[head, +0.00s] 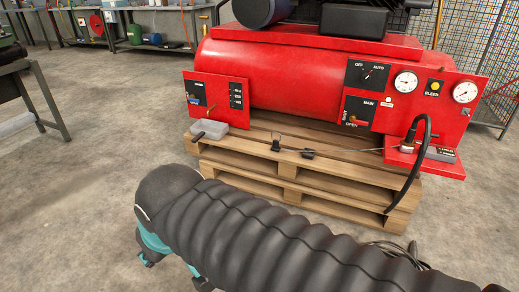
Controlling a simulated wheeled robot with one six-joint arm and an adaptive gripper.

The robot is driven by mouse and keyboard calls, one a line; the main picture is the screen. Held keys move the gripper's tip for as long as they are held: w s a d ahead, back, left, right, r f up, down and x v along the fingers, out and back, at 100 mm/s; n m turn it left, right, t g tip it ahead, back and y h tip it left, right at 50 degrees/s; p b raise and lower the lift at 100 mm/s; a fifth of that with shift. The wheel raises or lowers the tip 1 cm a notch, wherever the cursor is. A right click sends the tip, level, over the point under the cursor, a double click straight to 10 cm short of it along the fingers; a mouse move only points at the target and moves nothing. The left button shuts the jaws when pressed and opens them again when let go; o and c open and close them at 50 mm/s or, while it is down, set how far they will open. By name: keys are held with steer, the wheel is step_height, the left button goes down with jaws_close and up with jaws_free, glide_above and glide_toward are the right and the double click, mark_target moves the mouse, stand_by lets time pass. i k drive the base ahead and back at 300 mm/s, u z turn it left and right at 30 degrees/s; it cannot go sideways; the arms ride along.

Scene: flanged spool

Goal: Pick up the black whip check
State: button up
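A thin cable with black fittings (307,154), which looks like the black whip check, lies on the wooden pallet in front of the red compressor. One black fitting stands at its left end near a small loop, and another lies a little to the right. A thin line seems to run on towards the red shelf; I cannot tell whether it is the same piece. My gripper (172,268) is at the lower left, in front of the pallet and well apart from the cable. My dark sleeved arm hides most of it, so its opening is unclear.
The pallet (335,172) carries the red compressor (290,80) with gauges and switch panels. A grey block with a dark handle (210,130) sits at the pallet's left. A black hose (425,150) arcs from the red shelf (440,167) down the pallet's right side.

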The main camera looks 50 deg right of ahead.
mark_target(275, 147)
steer(key=u, duration=0.15)
steer(key=i, duration=1.45)
steer(key=z, duration=0.4)
steer(key=i, duration=1.1)
steer(key=z, duration=1.55)
steer(key=i, duration=0.75)
steer(key=z, duration=0.8)
